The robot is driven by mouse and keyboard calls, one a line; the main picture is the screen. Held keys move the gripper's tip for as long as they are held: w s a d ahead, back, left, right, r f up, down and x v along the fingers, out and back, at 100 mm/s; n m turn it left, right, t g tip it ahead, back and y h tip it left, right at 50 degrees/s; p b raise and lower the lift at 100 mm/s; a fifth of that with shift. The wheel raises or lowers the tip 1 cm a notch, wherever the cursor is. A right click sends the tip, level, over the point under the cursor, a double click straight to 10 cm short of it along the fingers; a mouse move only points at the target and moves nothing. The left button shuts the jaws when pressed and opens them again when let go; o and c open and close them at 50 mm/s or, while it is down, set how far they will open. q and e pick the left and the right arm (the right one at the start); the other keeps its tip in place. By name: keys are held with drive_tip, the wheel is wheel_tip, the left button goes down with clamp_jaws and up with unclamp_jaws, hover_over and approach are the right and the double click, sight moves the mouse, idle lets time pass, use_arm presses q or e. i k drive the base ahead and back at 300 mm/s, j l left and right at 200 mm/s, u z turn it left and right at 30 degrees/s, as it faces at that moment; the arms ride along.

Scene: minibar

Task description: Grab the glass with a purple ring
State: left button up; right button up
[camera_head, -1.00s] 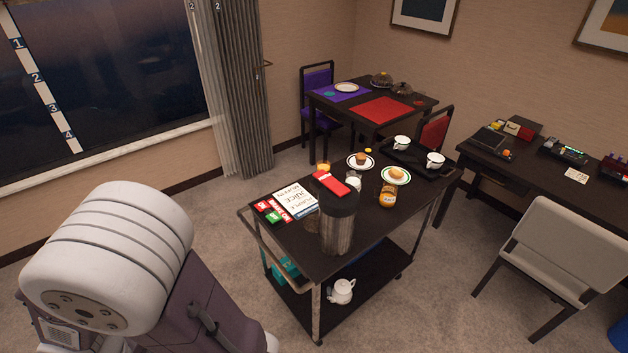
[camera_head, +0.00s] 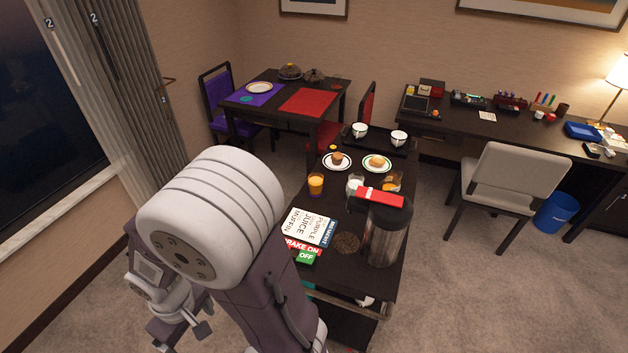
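A glass of orange juice (camera_head: 316,184) stands on the left side of the dark cart. A small whitish glass (camera_head: 354,185) stands to its right, and a glass with orange contents (camera_head: 391,182) lies beyond, partly behind the tall jug. My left gripper (camera_head: 181,331) is low at the left, off the cart and far from the glasses. Its fingers look apart and empty. My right gripper is out of view.
The cart (camera_head: 331,278) carries a tall dark jug (camera_head: 385,232) with a red top, a printed card (camera_head: 308,228), two plates with food (camera_head: 337,162) and two white cups. A table (camera_head: 270,104) and a grey chair (camera_head: 513,176) stand beyond. Carpet lies open at right.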

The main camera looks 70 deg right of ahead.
sight(315, 179)
drive_tip(key=i+z, duration=0.45)
drive_tip(key=i+j+z, duration=0.1)
drive_tip(key=i+z, duration=0.2)
drive_tip(key=z, duration=0.2)
drive_tip(key=i+j+z, duration=0.2)
drive_tip(key=z, duration=0.25)
drive_tip(key=i+z, duration=0.35)
drive_tip(key=i+j+z, duration=0.1)
drive_tip(key=i+z, duration=0.25)
drive_tip(key=i+j+z, duration=0.1)
drive_tip(key=z, duration=0.25)
drive_tip(key=i+j, duration=0.05)
drive_tip(key=i, duration=0.05)
